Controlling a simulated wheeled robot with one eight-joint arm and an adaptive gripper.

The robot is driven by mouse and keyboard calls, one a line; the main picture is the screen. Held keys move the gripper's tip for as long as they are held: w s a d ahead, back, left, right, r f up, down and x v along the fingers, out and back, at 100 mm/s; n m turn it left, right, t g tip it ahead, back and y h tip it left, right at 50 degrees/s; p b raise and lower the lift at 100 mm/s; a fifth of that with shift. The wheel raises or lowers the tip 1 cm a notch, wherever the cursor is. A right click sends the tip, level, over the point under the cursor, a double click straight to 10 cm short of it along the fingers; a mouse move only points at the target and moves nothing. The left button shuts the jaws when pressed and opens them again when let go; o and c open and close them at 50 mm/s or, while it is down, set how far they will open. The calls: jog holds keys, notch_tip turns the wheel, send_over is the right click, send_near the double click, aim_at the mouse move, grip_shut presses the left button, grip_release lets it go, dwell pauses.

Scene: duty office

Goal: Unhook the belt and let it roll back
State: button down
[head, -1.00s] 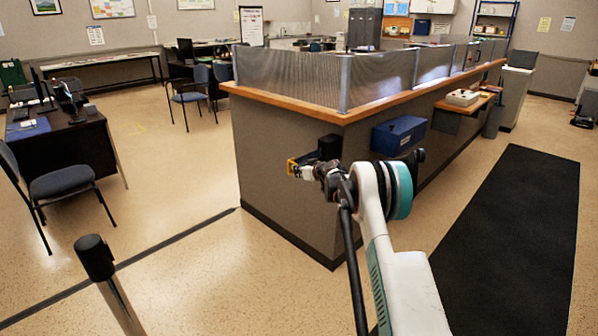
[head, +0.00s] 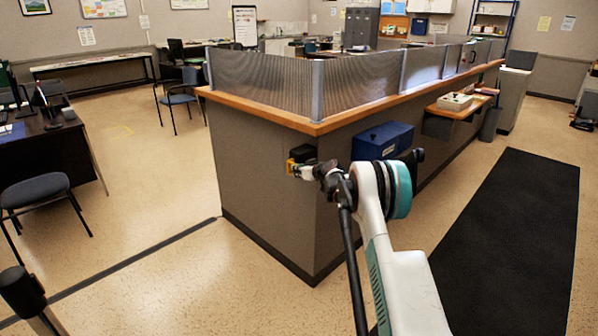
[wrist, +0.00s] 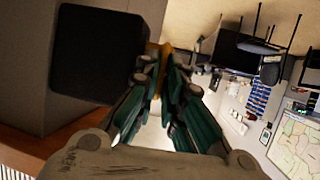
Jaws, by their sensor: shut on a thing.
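My gripper (head: 306,172) is shut on a small yellow-orange piece (head: 291,166), which looks like the belt's end. This piece also shows between the green fingers (wrist: 150,95) in the wrist view (wrist: 165,57). A black block (head: 303,153) appears just behind and above the jaws, by the counter's end wall; in the wrist view it is large at upper left (wrist: 105,55). I cannot tell whether it touches the held piece. A black-topped post (head: 22,290) stands at the lower left.
The counter (head: 262,185) with wooden top and mesh screens fills the middle. A blue box (head: 382,140) hangs on its right side. A chair (head: 38,190) and dark desk (head: 50,150) stand left. A black mat (head: 510,240) lies right. Floor left of the counter is open.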

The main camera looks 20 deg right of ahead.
jog(key=shift+d+r, duration=0.15)
jog(key=shift+d, duration=0.1)
jog(key=c, duration=2.1)
grip_release()
jog(key=shift+o, duration=0.4)
jog(key=shift+w+d, duration=0.1)
jog(key=shift+d, duration=0.05)
jog(key=v, duration=1.1)
jog(key=shift+s, duration=0.45)
jog(key=shift+r, duration=0.1)
